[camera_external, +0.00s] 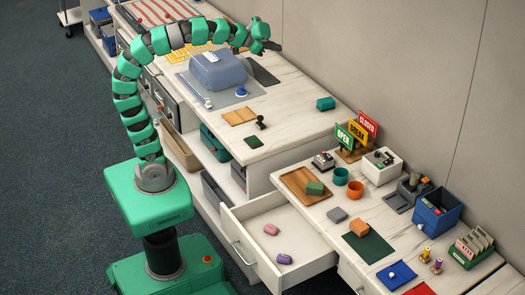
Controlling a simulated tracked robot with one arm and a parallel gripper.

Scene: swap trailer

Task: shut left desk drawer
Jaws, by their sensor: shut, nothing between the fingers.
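The white desk drawer (310,258) at the left end of the low desk is pulled out, with a grey bar handle (242,253) on its front. A pink item (271,229) and a purple item (284,259) lie inside it. My gripper (266,46) is shut and empty. It is far from the drawer, high over the back of the taller counter near the wall. My green arm arches up from its base left of the drawer. The fingertips are small in the view.
The desk top holds a wooden tray (297,186), cups, a sign rack (357,135), a white box (380,166) and a blue bin (437,210). A blue-grey tub (218,70) stands on the counter below my arm. Open carpet (60,180) lies at the left.

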